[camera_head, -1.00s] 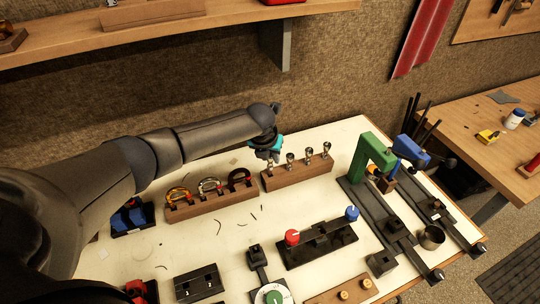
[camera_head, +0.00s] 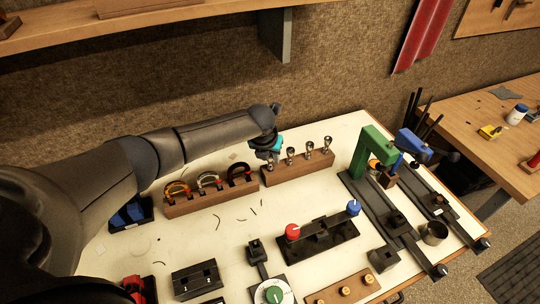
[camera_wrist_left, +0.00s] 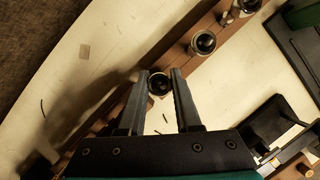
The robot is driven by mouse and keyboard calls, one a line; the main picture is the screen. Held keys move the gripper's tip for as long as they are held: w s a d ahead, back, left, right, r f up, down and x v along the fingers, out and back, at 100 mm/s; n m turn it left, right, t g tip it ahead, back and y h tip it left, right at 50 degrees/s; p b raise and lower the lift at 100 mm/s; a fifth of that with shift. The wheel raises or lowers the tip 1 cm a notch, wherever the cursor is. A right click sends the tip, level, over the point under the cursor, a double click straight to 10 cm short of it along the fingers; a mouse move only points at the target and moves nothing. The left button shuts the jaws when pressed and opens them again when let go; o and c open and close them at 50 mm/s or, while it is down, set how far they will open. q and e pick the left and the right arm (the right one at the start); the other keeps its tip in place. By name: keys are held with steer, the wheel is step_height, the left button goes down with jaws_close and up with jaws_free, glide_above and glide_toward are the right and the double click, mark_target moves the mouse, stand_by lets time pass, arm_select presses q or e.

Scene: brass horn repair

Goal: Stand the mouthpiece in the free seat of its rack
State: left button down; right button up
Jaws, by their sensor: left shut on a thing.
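In the head view my left gripper (camera_head: 268,154) is at the left end of the wooden mouthpiece rack (camera_head: 300,170). The left wrist view shows its two fingers (camera_wrist_left: 160,84) closed on the sides of a round metal mouthpiece (camera_wrist_left: 159,85), seen from above with its dark cup facing the camera. The mouthpiece is at the rack's left end; whether its lower end is inside the seat is hidden. Several silver mouthpieces (camera_head: 308,149) stand upright in the rack to the right, the nearest also showing in the left wrist view (camera_wrist_left: 203,43). My right gripper is out of view.
A wooden rack with curved pieces (camera_head: 212,202) stands close on the left. A green and blue clamp fixture (camera_head: 372,148) stands to the right. A dark jig with red and blue knobs (camera_head: 318,238) lies in front. The pale bench is bare behind the racks.

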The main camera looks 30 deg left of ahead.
arm_select(q)
steer(key=shift+f, duration=0.15)
steer(key=c, duration=0.5)
jaws_free()
steer(key=shift+s+r, duration=0.2)
steer(key=shift+r, duration=0.45)
steer(key=p+v, duration=0.1)
steer(key=v, duration=1.3)
steer(key=shift+s+p, duration=0.1)
steer(key=shift+p, duration=0.25)
